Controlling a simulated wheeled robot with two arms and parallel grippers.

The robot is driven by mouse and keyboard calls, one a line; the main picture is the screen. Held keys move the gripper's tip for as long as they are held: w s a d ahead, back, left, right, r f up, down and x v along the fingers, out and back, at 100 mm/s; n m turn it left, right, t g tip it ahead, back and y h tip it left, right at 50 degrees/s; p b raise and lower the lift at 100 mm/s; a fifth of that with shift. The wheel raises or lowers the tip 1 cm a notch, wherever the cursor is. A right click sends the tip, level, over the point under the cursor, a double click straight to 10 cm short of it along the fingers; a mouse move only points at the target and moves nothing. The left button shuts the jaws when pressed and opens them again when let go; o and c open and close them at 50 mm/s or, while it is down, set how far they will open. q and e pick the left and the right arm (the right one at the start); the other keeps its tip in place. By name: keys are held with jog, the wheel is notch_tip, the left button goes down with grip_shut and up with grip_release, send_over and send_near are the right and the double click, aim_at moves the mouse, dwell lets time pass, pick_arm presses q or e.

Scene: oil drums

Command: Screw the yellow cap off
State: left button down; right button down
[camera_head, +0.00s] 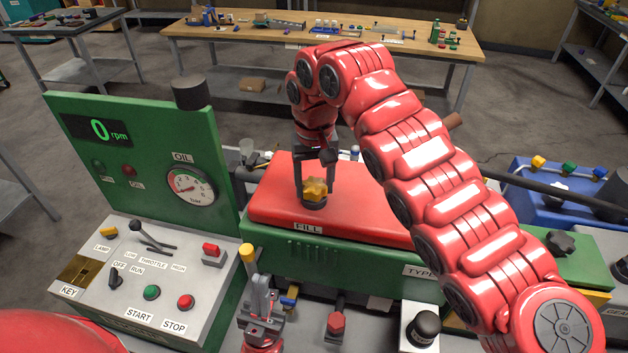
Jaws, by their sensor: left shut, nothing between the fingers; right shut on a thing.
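The yellow lobed cap (314,193) sits upright on the dark filler neck, on top of the red housing (270,205) above the FILL label. My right gripper (315,183) comes down from above. Its two dark fingers are on either side of the cap and shut on it. Whether the cap is still threaded on the neck cannot be told. My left gripper (262,280) is low in front of the green block, pointing up, shut and empty. It is apart from the cap.
A control panel (135,270) with key, switches and buttons stands at the left, with a green gauge board (140,150) behind it. A yellow-topped post (246,253) is close to my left gripper. A red knob (336,324) and black knob (425,325) are in front.

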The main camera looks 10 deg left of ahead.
jog(key=shift+n, duration=0.9)
jog(key=shift+r+n, duration=0.1)
jog(key=shift+n, duration=1)
jog(key=shift+w+n+p, duration=0.1)
jog(key=shift+n+p, duration=0.25)
jog(key=shift+n, duration=0.85)
jog(key=shift+w+r, duration=0.15)
jog(key=shift+r, duration=0.1)
jog(key=shift+w+r+p, duration=0.1)
jog(key=shift+r+p, duration=0.25)
jog(key=shift+p, duration=0.05)
jog(key=shift+r, duration=0.1)
